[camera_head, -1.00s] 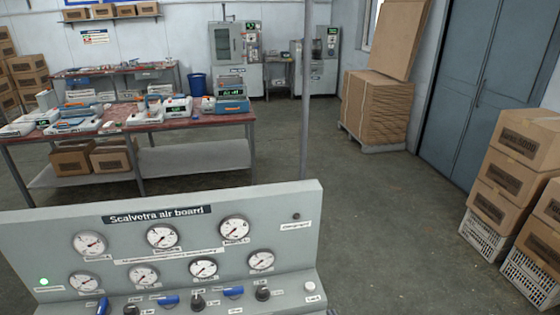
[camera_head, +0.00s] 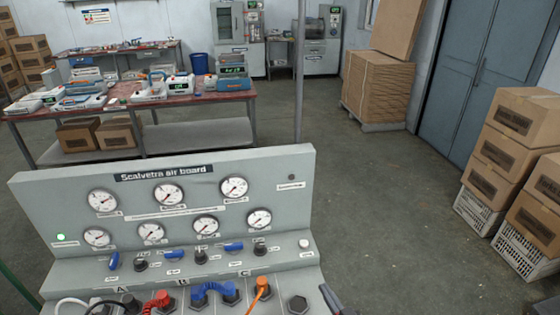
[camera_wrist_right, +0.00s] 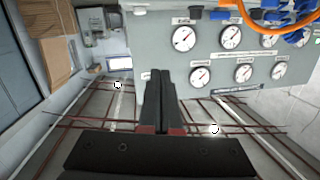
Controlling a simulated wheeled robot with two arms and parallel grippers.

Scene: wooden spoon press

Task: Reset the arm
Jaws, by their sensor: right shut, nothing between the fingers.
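My right gripper (camera_head: 333,300) shows only as a dark tip at the bottom edge of the head view, beside the lower right corner of the air board (camera_head: 200,163). In the right wrist view its two black fingers (camera_wrist_right: 165,100) lie together, shut and empty. The board appears upside down behind them there, with its gauges (camera_wrist_right: 231,38) and an orange hose (camera_wrist_right: 245,18). Whether the fingers touch the board cannot be told; they seem apart from it. My left gripper is not in view.
The board's lower shelf carries blue levers, black knobs, a red fitting (camera_head: 157,301), a blue hose (camera_head: 212,291) and an orange hose (camera_head: 260,289). A thin pole (camera_head: 299,80) stands behind it. Stacked boxes (camera_head: 505,165) stand at the right. Floor between is clear.

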